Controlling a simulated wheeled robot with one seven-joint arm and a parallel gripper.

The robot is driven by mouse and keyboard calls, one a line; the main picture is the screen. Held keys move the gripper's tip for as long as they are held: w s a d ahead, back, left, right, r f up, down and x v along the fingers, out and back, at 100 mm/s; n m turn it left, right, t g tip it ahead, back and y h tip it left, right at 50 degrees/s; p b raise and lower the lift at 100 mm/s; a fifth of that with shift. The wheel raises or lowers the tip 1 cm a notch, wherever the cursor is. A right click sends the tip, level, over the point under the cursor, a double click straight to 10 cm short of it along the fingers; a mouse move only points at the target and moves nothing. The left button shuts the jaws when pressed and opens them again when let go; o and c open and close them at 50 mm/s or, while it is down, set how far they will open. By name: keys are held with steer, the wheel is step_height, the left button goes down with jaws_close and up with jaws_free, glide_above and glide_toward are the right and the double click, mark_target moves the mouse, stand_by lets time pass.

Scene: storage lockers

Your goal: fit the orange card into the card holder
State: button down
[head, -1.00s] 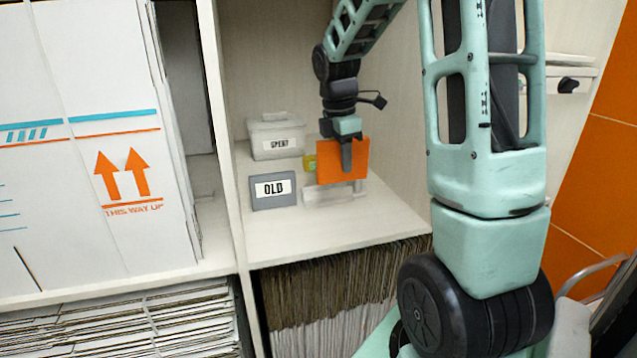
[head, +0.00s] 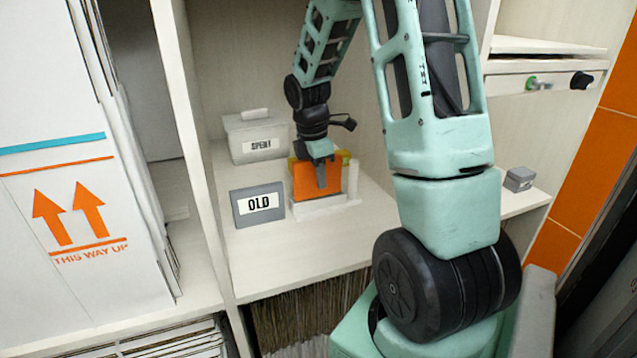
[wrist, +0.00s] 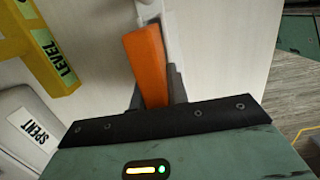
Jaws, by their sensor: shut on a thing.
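The orange card (head: 303,182) stands upright in my gripper (head: 321,178), with one finger across its front face. In the wrist view the card (wrist: 147,62) sits edge-on between the two fingers of my gripper (wrist: 155,92). The card holder (head: 325,208) is a pale, low base on the shelf with an upright post at its right. The card's lower edge meets the holder's base in the head view. I cannot tell whether it is inside the slot, because the base front and my finger hide it.
A grey sign reading OLD (head: 258,206) stands just left of the holder. A grey lidded box marked SPENT (head: 257,136) is behind it. A yellow level (wrist: 40,42) lies behind the card. A shelf wall (head: 200,150) rises at the left. The shelf front is clear.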

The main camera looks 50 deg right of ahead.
mark_target(320, 195)
steer(key=shift+f, duration=1.4)
steer(key=shift+f, duration=0.25)
